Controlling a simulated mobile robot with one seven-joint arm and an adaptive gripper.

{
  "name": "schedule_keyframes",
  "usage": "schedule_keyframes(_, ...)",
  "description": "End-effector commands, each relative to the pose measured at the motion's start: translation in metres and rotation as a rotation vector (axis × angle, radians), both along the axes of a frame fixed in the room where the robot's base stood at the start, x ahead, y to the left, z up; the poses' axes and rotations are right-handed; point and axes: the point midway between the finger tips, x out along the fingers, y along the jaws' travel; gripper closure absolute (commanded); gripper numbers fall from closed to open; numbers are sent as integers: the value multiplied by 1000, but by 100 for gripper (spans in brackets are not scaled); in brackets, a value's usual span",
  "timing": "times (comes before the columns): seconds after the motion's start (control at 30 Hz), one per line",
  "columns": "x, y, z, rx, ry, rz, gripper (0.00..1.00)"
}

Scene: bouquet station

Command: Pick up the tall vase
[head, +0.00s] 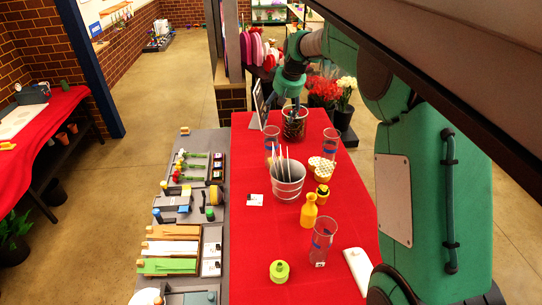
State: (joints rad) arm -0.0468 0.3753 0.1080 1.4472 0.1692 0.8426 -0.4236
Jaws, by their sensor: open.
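Clear glass vases with blue bands stand on the red-covered table: one at the front right (322,242), one at the back right (330,146), and one at the back left (271,141). They look alike in shape, and I cannot tell which is the tall one. A dark, patterned glass container (294,127) stands at the back between the two rear vases. My gripper (287,103) is open and points down above this container's rim. Its fingers are small in view, and I cannot tell whether they touch anything.
A metal bucket (288,186) holding thin sticks stands mid-table. A laptop-like screen (258,105) stands behind. Grey trays (208,145) line the left side.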

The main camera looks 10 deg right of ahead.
Motion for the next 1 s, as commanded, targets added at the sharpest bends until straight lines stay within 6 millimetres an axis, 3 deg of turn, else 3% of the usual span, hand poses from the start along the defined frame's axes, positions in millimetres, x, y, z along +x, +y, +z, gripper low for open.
schedule_keyframes(0.2,18,4,-13,0,2,12,28)
schedule_keyframes(0.67,19,4,-17,0,3,13,28)
schedule_keyframes(1.0,32,10,-54,0,5,14,28)
